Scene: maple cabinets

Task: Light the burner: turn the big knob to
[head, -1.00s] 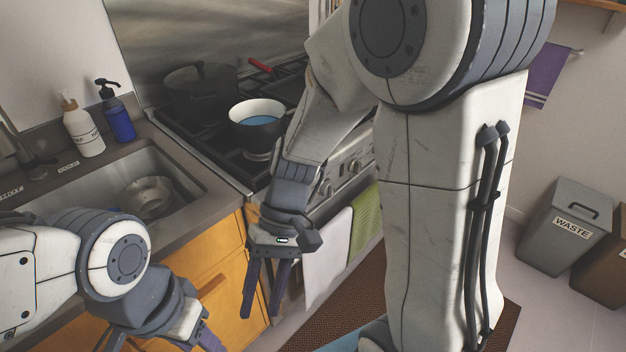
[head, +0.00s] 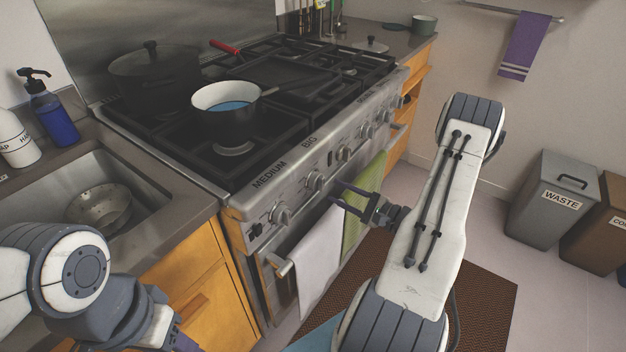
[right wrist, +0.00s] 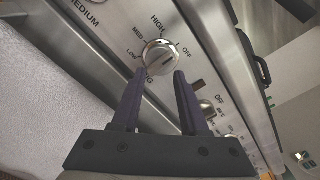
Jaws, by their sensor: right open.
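The big knob (head: 316,181) is a silver dial on the stove's front panel, below the BIG label. In the right wrist view the knob (right wrist: 160,57) lies just ahead of my fingertips, with LOW, MED, HIGH and OFF printed around it. My right gripper (head: 336,191) is open and empty, in front of the panel. In the right wrist view its jaws (right wrist: 158,77) point at the knob, which lines up with the gap between them; contact cannot be told. My left gripper (head: 183,343) is at the bottom edge, mostly cut off.
A pot with blue contents (head: 226,108) stands on the stove (head: 250,160). The MEDIUM knob (head: 280,213) is left of the big one. White (head: 318,262) and green (head: 362,200) towels hang below. A sink (head: 140,195) is left.

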